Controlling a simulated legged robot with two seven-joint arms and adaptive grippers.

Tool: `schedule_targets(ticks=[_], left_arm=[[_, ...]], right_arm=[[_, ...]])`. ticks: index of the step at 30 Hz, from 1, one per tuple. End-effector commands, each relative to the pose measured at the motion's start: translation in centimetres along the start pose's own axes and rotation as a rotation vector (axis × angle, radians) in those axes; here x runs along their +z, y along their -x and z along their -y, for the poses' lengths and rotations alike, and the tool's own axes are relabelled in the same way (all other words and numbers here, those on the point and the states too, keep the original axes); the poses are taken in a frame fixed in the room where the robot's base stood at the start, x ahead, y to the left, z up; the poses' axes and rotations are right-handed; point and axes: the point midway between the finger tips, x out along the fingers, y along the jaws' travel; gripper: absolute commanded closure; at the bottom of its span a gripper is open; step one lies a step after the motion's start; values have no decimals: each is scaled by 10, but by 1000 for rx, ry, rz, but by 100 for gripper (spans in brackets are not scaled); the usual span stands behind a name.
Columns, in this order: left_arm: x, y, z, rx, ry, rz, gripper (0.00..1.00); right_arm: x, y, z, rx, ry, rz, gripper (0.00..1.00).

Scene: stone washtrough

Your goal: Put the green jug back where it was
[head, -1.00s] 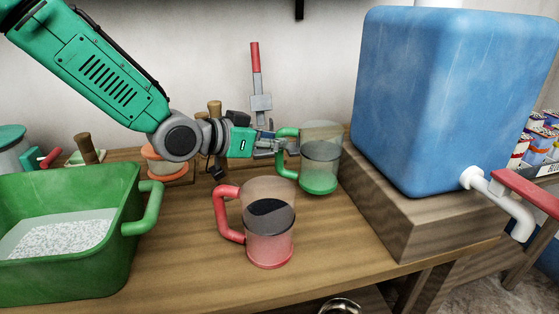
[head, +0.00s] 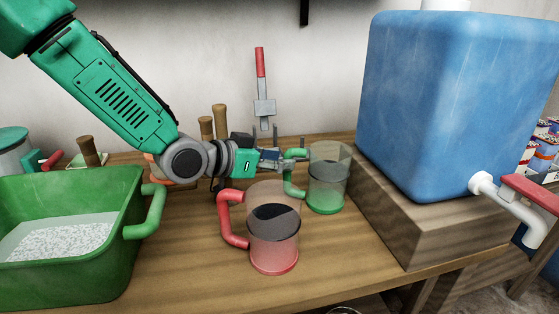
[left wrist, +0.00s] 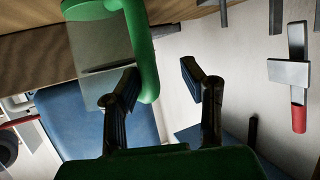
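The green jug (head: 328,182), clear-walled with a green base and handle and dark contents, stands upright on the wooden bench, apparently resting on it, left of the blue tank's block. Its handle (left wrist: 147,50) points left towards my left gripper (head: 284,158). In the left wrist view my left gripper (left wrist: 162,85) has its fingers apart. The handle lies between them, close to the left finger, with a clear gap to the right finger. Whether the left finger touches it I cannot tell. My right gripper is not in view.
A red jug (head: 274,245) stands just in front of my left gripper. A green basin (head: 70,270) is at the left. The blue tank (head: 450,105) on its wooden block (head: 420,225) bounds the right. A red-handled tool (head: 261,85) stands behind.

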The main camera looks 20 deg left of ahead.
Motion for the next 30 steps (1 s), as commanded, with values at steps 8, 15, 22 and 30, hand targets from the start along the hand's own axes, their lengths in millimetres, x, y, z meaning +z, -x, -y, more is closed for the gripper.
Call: schedule_targets(ticks=[8,15,22,30], left_arm=[[-4,40,-1,-1,1,-1,64],[-3,71,0,-1,1,-1,64],[-1,75,0,0,0,0,64],[-2,74,-1,0,-1,0,64]], right_arm=[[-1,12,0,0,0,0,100],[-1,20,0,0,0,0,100],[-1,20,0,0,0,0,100],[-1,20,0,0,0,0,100]])
